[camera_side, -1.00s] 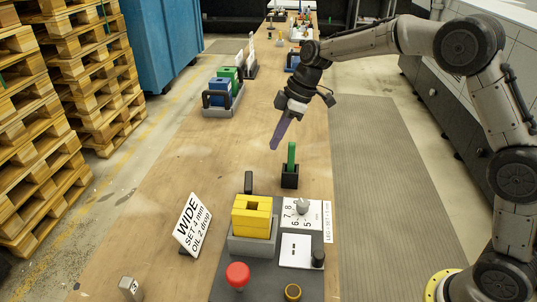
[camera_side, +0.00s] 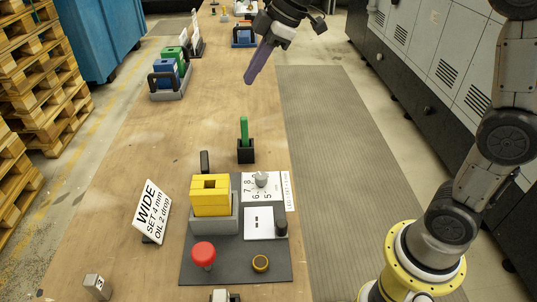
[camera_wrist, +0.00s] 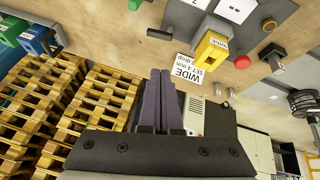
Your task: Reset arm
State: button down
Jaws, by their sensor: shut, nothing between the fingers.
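My gripper (camera_side: 248,80) is raised above the wooden table, with its purple fingers together and nothing between them. It hangs above and beyond a green stick (camera_side: 244,130) that stands upright in a black holder (camera_side: 246,152), clear of it. In the wrist view my gripper (camera_wrist: 163,75) shows its two purple fingers side by side. A yellow block (camera_side: 210,195) with a slot in its top sits in a grey base (camera_side: 214,222) on a dark board. It also shows in the wrist view (camera_wrist: 208,50).
A sign reading WIDE (camera_side: 151,212) stands left of the board. The board bears a red button (camera_side: 204,255), a numbered dial (camera_side: 262,180) and a brass ring (camera_side: 261,263). Blue and green blocks (camera_side: 167,68) stand in a tray farther back. The table's middle is mostly clear.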

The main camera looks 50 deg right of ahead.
jog(key=s+d+m+t+h, duration=0.1)
jog(key=s+d+m, duration=0.15)
jog(key=s, duration=0.85)
jog(key=s+d+m+t+h, duration=0.15)
jog(key=s+m, duration=0.25)
jog(key=s, duration=0.7)
jog(key=n+g+y, duration=0.3)
jog(key=n+g, duration=0.2)
jog(key=n, duration=0.1)
send_over(205, 162)
jog(key=s+d, duration=0.2)
jog(key=d, duration=0.5)
notch_tip(205, 162, down, 16)
jog(key=shift+m+t, duration=0.25)
jog(key=x, duration=0.9)
jog(key=shift+w+d+f, duration=0.1)
jog(key=shift+w+f, duration=0.05)
jog(key=shift+w, duration=0.1)
